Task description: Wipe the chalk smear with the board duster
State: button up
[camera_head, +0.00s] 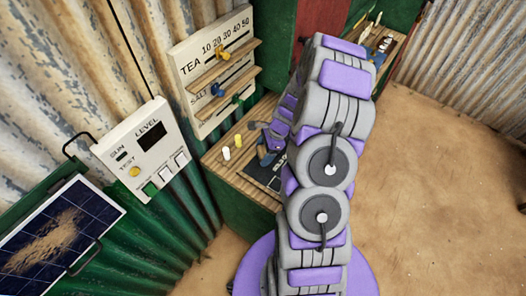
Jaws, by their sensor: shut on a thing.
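My gripper (268,147) is low over the wooden counter, at the edge of a black slate (262,172) with white lettering. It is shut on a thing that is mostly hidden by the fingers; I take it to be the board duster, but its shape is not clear. My arm covers the right part of the slate, and no chalk smear can be made out on the part that shows. A tan, dusty smear (48,240) lies across the dark blue panel (92,205) at the lower left.
White and yellow pieces (227,153) stand on the counter (225,168), left of my gripper. A TEA/SALT slider board (205,65) rises behind it. A LEVEL box (145,150) with buttons hangs at left. Bottles (383,44) stand on a far shelf. The floor at right (440,180) is clear.

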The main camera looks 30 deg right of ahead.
jog(key=shift+d+r+p, duration=0.1)
jog(key=shift+r+p, duration=0.4)
jog(key=shift+r, duration=0.4)
jog(key=r+p, duration=0.1)
jog(key=r, duration=0.1)
jog(key=r+p, duration=0.1)
jog(key=shift+a+r, duration=0.35)
jog(key=shift+a, duration=0.05)
jog(key=shift+d+r+p, duration=0.1)
jog(key=shift+r+p, duration=0.05)
jog(key=shift+p, duration=0.2)
jog(key=shift+d, duration=0.1)
jog(key=shift+d, duration=0.15)
jog(key=shift+s+a, duration=0.15)
jog(key=shift+a, duration=0.05)
